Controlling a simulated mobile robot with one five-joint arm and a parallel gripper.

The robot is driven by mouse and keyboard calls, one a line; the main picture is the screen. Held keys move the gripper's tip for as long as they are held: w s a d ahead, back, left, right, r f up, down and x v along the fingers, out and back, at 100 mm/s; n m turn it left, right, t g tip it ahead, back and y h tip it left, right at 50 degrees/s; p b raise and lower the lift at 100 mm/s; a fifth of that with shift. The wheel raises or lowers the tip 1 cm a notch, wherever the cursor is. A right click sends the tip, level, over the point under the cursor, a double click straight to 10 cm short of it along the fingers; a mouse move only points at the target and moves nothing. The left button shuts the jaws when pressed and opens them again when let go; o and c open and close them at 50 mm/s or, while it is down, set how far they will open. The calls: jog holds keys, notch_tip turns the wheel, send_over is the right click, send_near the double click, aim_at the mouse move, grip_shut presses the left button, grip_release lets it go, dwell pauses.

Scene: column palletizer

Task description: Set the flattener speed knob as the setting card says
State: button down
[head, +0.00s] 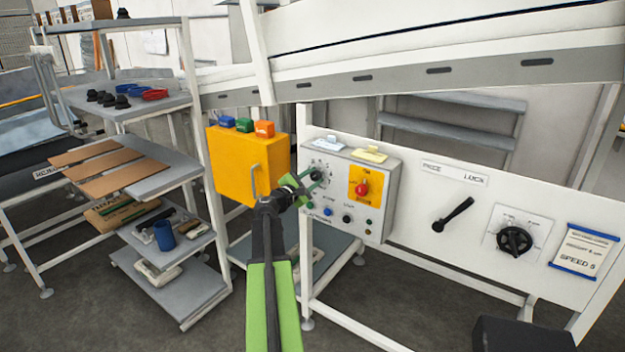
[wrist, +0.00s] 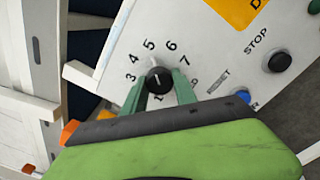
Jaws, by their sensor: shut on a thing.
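The flattener speed knob (wrist: 159,80) is round and black with a white line, on a pale grey control box (head: 377,203). In the head view my gripper (head: 309,182) is at the box's left side, partly covering the dial. The setting card (head: 585,250), white with blue edges, reads SPEED 5 at the bottom.
A red knob on a yellow plate (head: 362,188) is right of the dial. Blue and black buttons (head: 329,211) sit below. A yellow box (head: 228,160) stands close left. Farther right are a black lever (head: 453,215) and a black handwheel (head: 514,241).

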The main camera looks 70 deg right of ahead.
jog(key=c, duration=1)
grip_release()
jog(key=shift+w+d, duration=0.1)
jog(key=shift+w, duration=0.05)
jog(key=shift+a, duration=0.4)
jog(key=v, duration=1.6)
jog(key=shift+a, duration=0.3)
jog(key=shift+w, duration=0.1)
